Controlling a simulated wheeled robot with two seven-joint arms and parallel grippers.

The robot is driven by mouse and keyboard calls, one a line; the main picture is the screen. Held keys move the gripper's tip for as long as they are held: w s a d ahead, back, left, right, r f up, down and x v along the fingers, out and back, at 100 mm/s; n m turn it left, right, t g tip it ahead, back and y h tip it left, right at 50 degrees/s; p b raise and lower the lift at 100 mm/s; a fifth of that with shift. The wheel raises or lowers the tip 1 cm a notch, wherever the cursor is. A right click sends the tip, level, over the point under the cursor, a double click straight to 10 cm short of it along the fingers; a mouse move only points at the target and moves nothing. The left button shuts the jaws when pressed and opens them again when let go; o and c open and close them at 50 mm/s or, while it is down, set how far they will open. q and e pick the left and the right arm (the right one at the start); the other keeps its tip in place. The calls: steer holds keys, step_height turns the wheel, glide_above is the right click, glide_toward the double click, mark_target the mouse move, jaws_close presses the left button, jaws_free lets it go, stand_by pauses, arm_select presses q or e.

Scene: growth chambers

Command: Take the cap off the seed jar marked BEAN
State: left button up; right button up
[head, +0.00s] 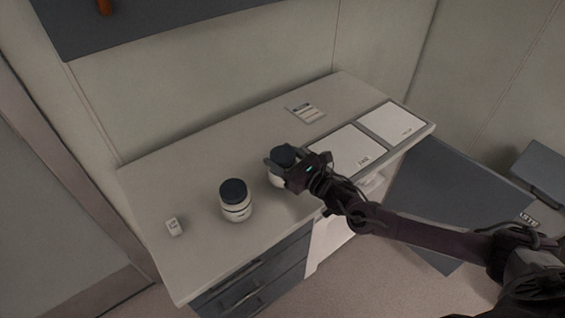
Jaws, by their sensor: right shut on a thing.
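Two white jars with dark caps stand on the counter. The left jar (237,208) is upright with its dark cap (234,191) on, and nothing touches it. The other jar (275,179) stands to its right and farther back, partly hidden by my right gripper. My right gripper (279,162) is at the top of that jar, shut on its dark cap (283,154). The cap appears to sit on the jar. The lettering on both jars is too small to read, so I cannot tell which is marked BEAN. My left gripper is not in view.
A small white labelled block (174,227) sits at the left of the counter (190,165). A card (305,112) lies near the back. Two white panels (348,148) are at the right. Drawers (255,285) are below the front edge. The counter's left part is mostly clear.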

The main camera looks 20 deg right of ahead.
step_height(320, 180, up, 18)
steer(key=b, duration=0.2)
steer(key=shift+r+b, duration=0.25)
steer(key=shift+b, duration=0.05)
steer(key=o, duration=0.5)
steer(key=c, duration=0.8)
steer(key=shift+s+a+f, duration=0.15)
steer(key=shift+f, duration=0.05)
steer(key=s+f+m+h, duration=0.2)
steer(key=s+f, duration=0.1)
steer(key=s, duration=0.1)
steer(key=s+d+f+m+t+h, duration=0.1)
steer(key=s+f+h, duration=0.2)
steer(key=s+f, duration=0.1)
steer(key=s+f+m+t+h, duration=0.1)
steer(key=s+f+m+h, duration=0.1)
steer(key=s+f+h, duration=0.1)
steer(key=shift+s+d+f+m, duration=0.15)
steer(key=shift+s+d+f, duration=0.1)
steer(key=shift+s, duration=0.4)
steer(key=shift+s+d+f+m, duration=0.15)
steer(key=shift+s+f, duration=0.05)
steer(key=shift+s, duration=0.4)
